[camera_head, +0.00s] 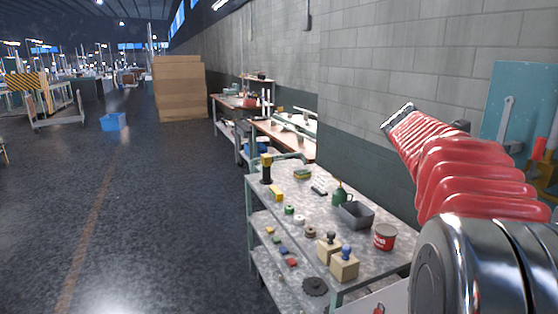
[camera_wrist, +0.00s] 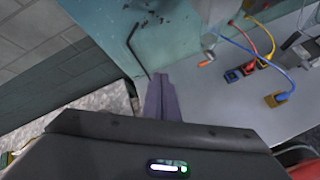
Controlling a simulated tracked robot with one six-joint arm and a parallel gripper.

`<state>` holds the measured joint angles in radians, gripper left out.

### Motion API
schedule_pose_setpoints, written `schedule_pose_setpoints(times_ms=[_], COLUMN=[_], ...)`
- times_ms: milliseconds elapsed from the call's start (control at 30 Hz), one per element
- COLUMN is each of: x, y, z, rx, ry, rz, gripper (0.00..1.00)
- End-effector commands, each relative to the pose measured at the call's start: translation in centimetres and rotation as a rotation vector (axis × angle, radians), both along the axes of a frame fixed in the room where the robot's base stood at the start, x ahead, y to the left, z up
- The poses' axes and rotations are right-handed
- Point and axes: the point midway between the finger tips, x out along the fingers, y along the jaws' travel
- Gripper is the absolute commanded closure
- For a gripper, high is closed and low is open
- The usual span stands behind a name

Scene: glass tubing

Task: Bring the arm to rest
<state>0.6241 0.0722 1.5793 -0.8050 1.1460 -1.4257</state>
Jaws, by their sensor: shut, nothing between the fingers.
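My gripper (camera_wrist: 162,78) shows in the wrist view as two purple-grey fingers pressed together, with nothing between them. It points toward a teal panel (camera_wrist: 95,25), and the distance to it is hard to tell. In the head view my red ribbed arm reaches up and left from the lower right, over the right end of the workbench. I cannot make out the gripper's fingers in that view.
A metal workbench (camera_head: 325,209) carries a grey bin (camera_head: 356,215), a red can (camera_head: 385,237) and several small parts. Colored cables (camera_wrist: 245,42) with plugs lie on a grey surface right of the fingers. A bent black rod (camera_wrist: 135,48) is left.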

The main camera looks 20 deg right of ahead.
Motion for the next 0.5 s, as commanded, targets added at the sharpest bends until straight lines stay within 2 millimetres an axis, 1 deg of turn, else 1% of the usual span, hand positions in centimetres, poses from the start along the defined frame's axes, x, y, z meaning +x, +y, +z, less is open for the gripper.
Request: schedule_pose_setpoints(times_ms=[33, 167, 267, 467, 500], x=[0.1, 0.5, 0.8, 1.0, 1.0], y=[1.1, 4.2, 7.0, 13.5, 14.9], z=[-0.9, -3.2, -4.9, -8.2, -8.8], rx=[0.021, 0.082, 0.136, 0.265, 0.293], ry=[-0.060, -0.228, -0.353, -0.583, -0.626], rz=[-0.032, -0.132, -0.213, -0.393, -0.431], gripper=[1.00, 1.00, 1.00, 1.00, 1.00])
